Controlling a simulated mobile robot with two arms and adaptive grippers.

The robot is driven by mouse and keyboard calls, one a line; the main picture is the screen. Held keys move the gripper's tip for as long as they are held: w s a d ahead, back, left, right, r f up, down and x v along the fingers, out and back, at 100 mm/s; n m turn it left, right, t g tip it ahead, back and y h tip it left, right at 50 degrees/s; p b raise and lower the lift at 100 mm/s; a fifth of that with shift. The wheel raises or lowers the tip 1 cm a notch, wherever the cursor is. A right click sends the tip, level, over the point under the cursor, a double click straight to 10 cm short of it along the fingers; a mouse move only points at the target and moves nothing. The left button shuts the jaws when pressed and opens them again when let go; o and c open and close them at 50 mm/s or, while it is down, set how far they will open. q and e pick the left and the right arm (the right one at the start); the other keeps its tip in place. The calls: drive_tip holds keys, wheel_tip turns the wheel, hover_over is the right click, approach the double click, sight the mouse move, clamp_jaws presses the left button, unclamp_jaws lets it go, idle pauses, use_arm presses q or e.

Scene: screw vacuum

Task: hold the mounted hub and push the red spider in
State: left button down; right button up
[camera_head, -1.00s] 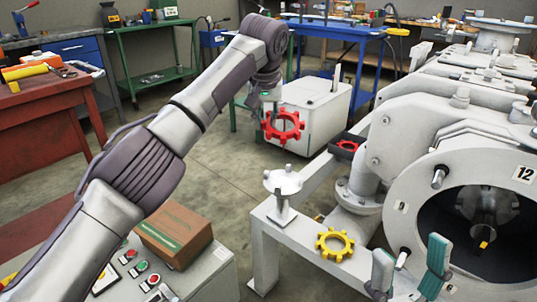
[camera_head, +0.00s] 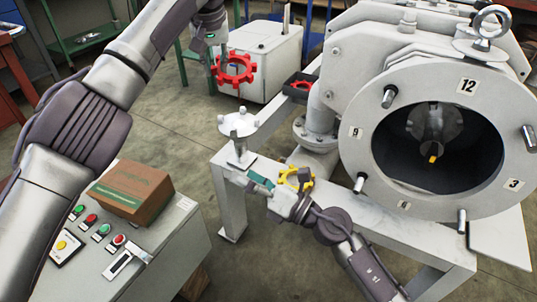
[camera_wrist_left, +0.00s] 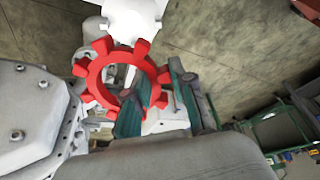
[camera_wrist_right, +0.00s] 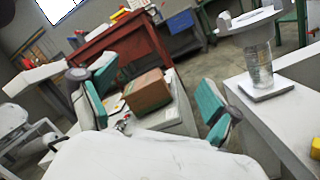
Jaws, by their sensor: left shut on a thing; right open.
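The red spider (camera_head: 235,69) is a toothed ring held by my left gripper (camera_head: 219,66), above and behind the mounted hub. In the left wrist view, the red spider (camera_wrist_left: 96,74) sits between the teal fingers (camera_wrist_left: 162,100), one finger passing through its opening. The mounted hub (camera_head: 238,124) is a pale disc with upright studs on a stem and square plate at the bench's left end. In the right wrist view, the hub (camera_wrist_right: 247,22) is at the upper right. My right gripper (camera_head: 281,181) is open and empty, right of the hub's base and apart from it.
A yellow spider (camera_head: 296,177) lies on the bench (camera_head: 228,176), partly hidden by my right gripper. The large round housing (camera_head: 360,130) stands to the right. A red part sits in a dark tray (camera_head: 300,87) behind. A cardboard box (camera_head: 131,190) and button panel are at lower left.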

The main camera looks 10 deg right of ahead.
sight(239, 135)
drive_tip(key=w+d+f+n+t+h, duration=0.1)
drive_tip(key=w+d+f+n+h, duration=0.15)
drive_tip(key=w, duration=0.25)
drive_tip(key=w+d+f+n+t+h, duration=0.1)
drive_tip(key=w+d+n+h, duration=0.25)
drive_tip(key=w, duration=0.25)
drive_tip(key=shift+y, duration=0.4)
drive_tip(key=x, duration=1.1)
drive_tip(key=shift+w+a, duration=0.1)
drive_tip(key=shift+a, duration=0.05)
drive_tip(key=shift+c, duration=0.3)
clamp_jaws()
unclamp_jaws()
